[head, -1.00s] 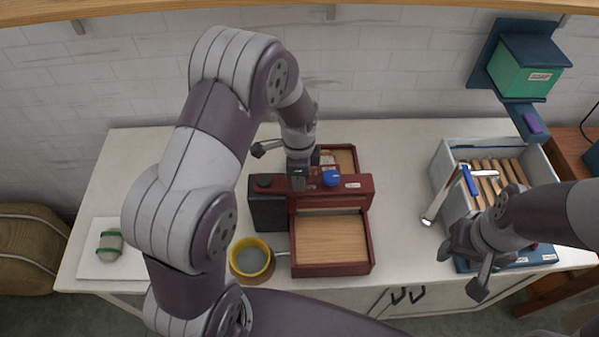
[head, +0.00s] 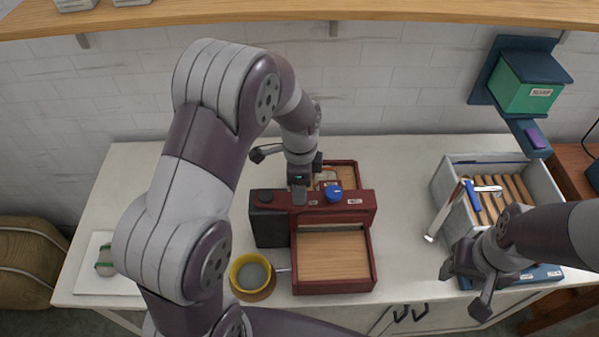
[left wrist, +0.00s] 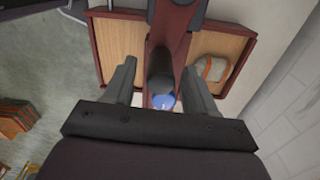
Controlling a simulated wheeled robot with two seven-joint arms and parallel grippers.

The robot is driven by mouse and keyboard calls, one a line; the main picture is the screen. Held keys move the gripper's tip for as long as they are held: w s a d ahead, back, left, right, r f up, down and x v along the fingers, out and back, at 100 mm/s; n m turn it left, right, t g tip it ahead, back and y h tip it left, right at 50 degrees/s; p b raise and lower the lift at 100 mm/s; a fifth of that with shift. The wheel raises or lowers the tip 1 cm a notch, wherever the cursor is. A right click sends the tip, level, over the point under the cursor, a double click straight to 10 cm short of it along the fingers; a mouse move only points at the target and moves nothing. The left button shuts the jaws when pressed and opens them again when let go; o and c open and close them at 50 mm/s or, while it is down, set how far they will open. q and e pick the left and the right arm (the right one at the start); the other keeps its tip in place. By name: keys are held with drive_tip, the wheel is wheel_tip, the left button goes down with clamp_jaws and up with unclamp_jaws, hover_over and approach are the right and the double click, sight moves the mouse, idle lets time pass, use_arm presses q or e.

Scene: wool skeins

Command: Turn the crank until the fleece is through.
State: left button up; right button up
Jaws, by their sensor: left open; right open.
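The dark red carding machine (head: 365,215) stands mid-table, with a wooden tray in front and one behind. A pale fleece bundle with a brown band (left wrist: 213,68) lies in the back tray; my arm partly hides it in the head view. My left gripper (left wrist: 160,75) points down over the machine's top, its open fingers on either side of a dark upright cylinder that looks like the crank's grip (left wrist: 160,68). I cannot tell whether they touch it. A blue knob (head: 334,195) sits beside it. My right gripper (head: 466,283) is open and empty at the right.
A yellow-rimmed bowl (head: 250,272) stands left of the front tray. A grey crate (head: 443,183) with wooden slats and tools is at the right. A white board (head: 98,284) with a green-banded skein lies at the left. The table's back left is clear.

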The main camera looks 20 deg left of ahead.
use_arm(q)
drive_tip(key=r+b, duration=0.1)
drive_tip(key=r, duration=0.7)
drive_tip(key=shift+s+r, duration=0.2)
drive_tip(key=shift+r, duration=0.5)
drive_tip(key=shift+w+n, duration=0.15)
drive_tip(key=shift+n, duration=0.25)
drive_tip(key=s+a+f+n+t+b, duration=0.1)
drive_tip(key=s+f+n+b, duration=0.3)
drive_tip(key=s+f+n, duration=0.5)
drive_tip(key=s+n, duration=0.4)
drive_tip(key=shift+n, duration=0.3)
drive_tip(key=shift+a+f, duration=0.1)
